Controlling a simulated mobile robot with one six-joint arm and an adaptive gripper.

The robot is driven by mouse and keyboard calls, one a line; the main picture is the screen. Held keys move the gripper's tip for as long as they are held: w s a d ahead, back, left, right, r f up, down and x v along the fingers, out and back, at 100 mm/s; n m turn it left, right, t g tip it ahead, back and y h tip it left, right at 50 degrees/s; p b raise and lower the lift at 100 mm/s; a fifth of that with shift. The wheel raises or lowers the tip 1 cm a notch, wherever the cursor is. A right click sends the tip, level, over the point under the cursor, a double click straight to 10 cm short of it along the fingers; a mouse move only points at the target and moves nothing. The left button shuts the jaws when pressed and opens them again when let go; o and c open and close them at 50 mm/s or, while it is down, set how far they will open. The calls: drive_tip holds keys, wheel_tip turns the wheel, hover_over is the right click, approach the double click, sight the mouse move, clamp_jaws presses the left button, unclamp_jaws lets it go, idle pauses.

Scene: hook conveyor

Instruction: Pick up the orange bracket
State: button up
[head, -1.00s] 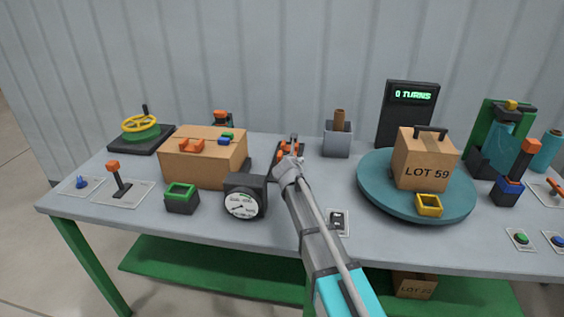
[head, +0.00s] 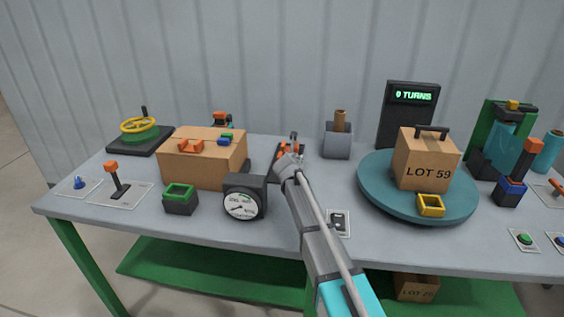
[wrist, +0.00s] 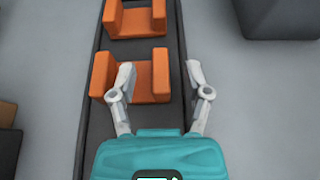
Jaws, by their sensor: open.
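Two orange U-shaped brackets stand in a row on a dark conveyor strip (wrist: 100,125) in the wrist view. The nearer orange bracket (wrist: 145,82) lies just ahead of my gripper, and the farther one (wrist: 136,20) is beyond it. My gripper (wrist: 160,66) is open and empty. I cannot tell the height gap. In the head view my arm partly hides the conveyor and its orange brackets (head: 294,142).
A cardboard box (head: 205,170) with small orange, green and blue parts on top stands to the left. A dial gauge (head: 243,203) stands near the front. To the right is a teal turntable (head: 380,196) with a LOT 59 box (head: 425,165). A grey bin (head: 337,145) is behind.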

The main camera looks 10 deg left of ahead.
drive_tip(key=shift+x, duration=0.75)
clamp_jaws()
